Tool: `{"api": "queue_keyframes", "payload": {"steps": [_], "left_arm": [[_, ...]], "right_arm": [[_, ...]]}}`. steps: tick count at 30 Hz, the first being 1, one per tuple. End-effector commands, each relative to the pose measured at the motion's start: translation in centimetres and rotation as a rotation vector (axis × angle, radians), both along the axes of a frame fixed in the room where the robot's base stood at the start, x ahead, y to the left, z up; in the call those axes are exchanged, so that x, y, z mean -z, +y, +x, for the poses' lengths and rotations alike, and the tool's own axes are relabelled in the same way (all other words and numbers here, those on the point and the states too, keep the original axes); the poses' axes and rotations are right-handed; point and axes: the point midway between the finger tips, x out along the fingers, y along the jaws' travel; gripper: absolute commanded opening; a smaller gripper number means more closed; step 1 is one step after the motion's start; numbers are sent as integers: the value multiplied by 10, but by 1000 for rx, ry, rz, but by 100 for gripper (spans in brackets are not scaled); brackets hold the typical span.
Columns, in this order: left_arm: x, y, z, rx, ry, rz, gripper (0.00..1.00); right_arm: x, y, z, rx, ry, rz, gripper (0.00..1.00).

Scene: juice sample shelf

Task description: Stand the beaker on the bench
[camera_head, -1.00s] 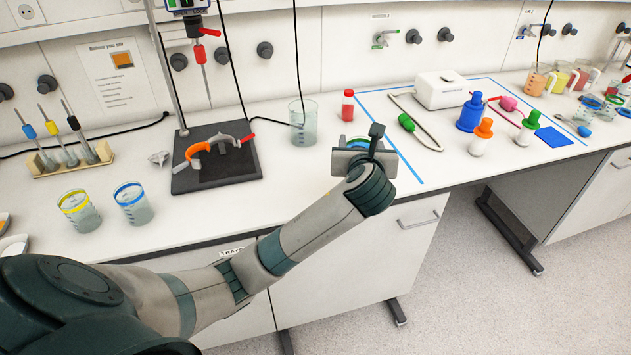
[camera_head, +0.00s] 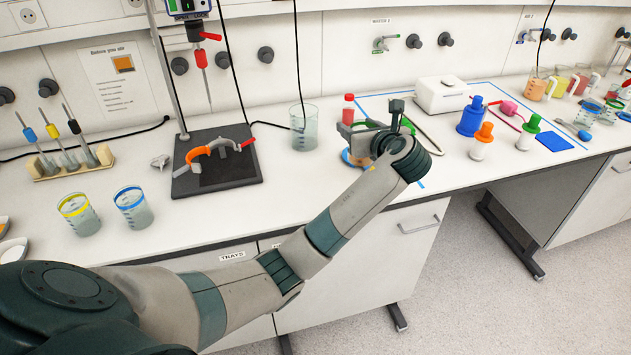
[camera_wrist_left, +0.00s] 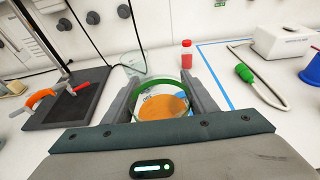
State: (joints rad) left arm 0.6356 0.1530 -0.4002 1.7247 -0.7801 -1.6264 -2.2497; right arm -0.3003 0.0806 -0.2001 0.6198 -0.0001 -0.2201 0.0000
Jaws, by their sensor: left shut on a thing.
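A clear beaker with a green rim and orange showing inside (camera_wrist_left: 162,103) is between the fingers of my left gripper (camera_wrist_left: 158,85) in the left wrist view. The gripper is shut on it. In the head view my left gripper (camera_head: 374,134) is over the front part of the bench (camera_head: 300,190) and hides most of the beaker; only a bluish and orange part (camera_head: 354,159) shows at its left. I cannot tell whether the beaker's base touches the bench. My right gripper is not in view.
A larger clear beaker (camera_head: 303,130) and a red-capped bottle (camera_head: 348,108) stand behind the gripper. A dark stand base (camera_head: 225,178) with an orange clamp lies left. Several bottles, including a blue one (camera_head: 471,118), stand right.

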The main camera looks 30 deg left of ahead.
Motion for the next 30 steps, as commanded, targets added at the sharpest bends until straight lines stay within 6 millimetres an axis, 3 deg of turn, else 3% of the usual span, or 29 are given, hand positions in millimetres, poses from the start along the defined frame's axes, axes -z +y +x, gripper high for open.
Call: {"api": "queue_keyframes", "payload": {"steps": [8,24,30], "left_arm": [[10,18,-7,-1,3,1,21],[60,97,-35,-1,1,2,21],[69,109,-39,1,-1,1,21]], "right_arm": [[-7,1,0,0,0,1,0],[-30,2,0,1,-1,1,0],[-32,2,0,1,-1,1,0]]}}
